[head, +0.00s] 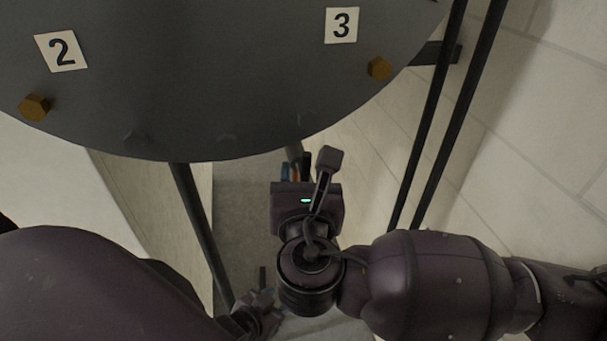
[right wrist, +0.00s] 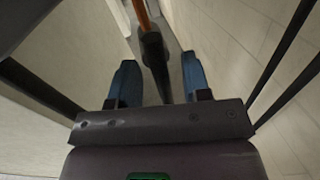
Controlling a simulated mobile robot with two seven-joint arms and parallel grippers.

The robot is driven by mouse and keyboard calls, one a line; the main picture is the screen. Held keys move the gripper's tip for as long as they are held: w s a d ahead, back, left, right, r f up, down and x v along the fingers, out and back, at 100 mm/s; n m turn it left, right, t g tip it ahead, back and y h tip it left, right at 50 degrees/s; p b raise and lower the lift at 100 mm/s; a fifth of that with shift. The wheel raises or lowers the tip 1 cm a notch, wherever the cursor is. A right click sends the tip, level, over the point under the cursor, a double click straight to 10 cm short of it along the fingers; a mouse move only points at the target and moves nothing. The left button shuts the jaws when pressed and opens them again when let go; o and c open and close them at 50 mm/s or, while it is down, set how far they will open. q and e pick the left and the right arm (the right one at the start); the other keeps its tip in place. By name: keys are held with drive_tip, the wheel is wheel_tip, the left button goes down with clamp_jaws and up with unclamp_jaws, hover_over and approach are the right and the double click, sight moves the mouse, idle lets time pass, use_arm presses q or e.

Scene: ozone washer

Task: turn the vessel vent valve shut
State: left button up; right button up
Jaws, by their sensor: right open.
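My right gripper (head: 296,168) is just below the rim of a large dark round vessel. It also shows in the right wrist view (right wrist: 158,64), its two blue fingers open and apart. Between and beyond the fingers is a dark, rod-like piece (right wrist: 154,62) with an orange pipe (right wrist: 141,14) running up from it. I cannot tell whether this piece is the vent valve's handle, or whether a finger touches it. In the head view only a sliver of orange shows by the fingers. A small dark hand-like part (head: 258,312) at the bottom may be my left gripper.
The dark vessel (head: 220,100) fills the top of the head view, with labels 2 (head: 61,51) and 3 (head: 341,25) and two brass hex knobs (head: 35,107) (head: 379,68). Thin dark posts (head: 425,130) stand at the right, before a pale tiled wall (head: 545,120).

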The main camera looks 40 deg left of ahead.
drive_tip(key=shift+c, duration=0.2)
drive_tip(key=c, duration=0.7)
clamp_jaws()
